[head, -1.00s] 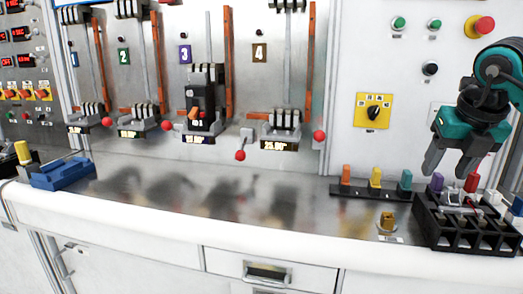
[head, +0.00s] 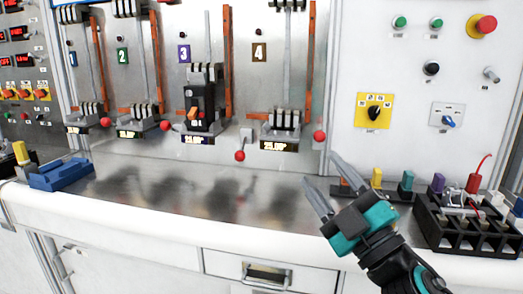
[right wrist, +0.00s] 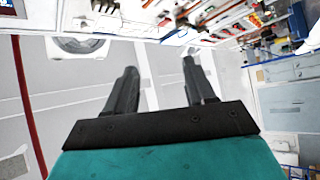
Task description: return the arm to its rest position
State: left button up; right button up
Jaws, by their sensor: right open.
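My right gripper (head: 325,188) is open and empty in the head view. It hangs over the front right part of the bench, with its fingers pointing up and left. It also shows in the right wrist view (right wrist: 160,85), with two dark fingers spread apart and nothing between them. The teal gripper body and the dark wrist come in from the lower right of the head view. The gripper partly covers the row of coloured plugs (head: 376,178). My left gripper is not in view.
A black terminal block (head: 465,235) with a red lead stands at the right. Breakers (head: 204,100) and red-knobbed levers line the back panel. A blue block (head: 60,174) lies at the far left. The middle of the metal bench top (head: 200,195) is clear.

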jog(key=s+d+f+m+g+h, duration=0.25)
jog(key=d+f+m+h, duration=0.35)
jog(key=f, duration=0.3)
jog(key=s+d+f+m+g+h, duration=0.2)
jog(key=d+f+m+g+h, duration=0.15)
jog(key=f+m+h, duration=0.45)
jog(key=s+f+m+g+y, duration=0.2)
jog(key=s+f+g, duration=0.9)
jog(key=s+f, duration=0.75)
jog(key=w+a+f+t+y+p, duration=0.1)
jog(key=w+a+f+t+p, duration=0.1)
jog(key=w+f+t, duration=0.2)
jog(key=w+t, duration=0.1)
jog(key=t, duration=0.2)
jog(key=shift+w+n+y+p, duration=0.3)
jog(key=shift+y+p, duration=0.1)
